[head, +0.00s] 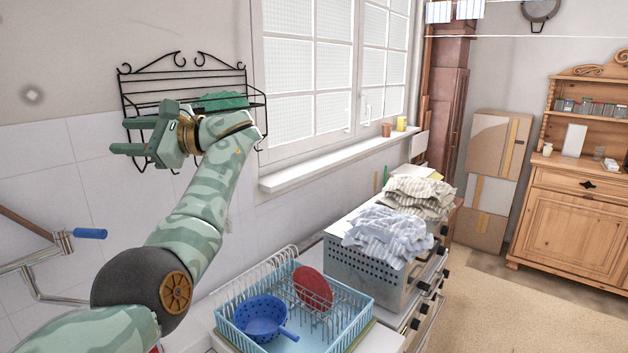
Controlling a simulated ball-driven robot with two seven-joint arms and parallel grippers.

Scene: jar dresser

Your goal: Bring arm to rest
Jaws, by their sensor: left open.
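My left gripper (128,136) is raised at the upper left, its two green fingers pointing left and apart with nothing between them. It is in front of a black wire wall rack (182,84), overlapping it in the picture; I cannot tell whether they touch. My left arm comes up from the lower left, bent at a dark round joint. My right gripper is not in view.
A blue dish rack (345,318) holds a blue colander (262,315) and a red plate (313,287). Cloths (390,235) lie on a perforated metal box (360,276). A wooden dresser (570,215) stands far right, with open floor before it. Metal pipes (45,255) are at left.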

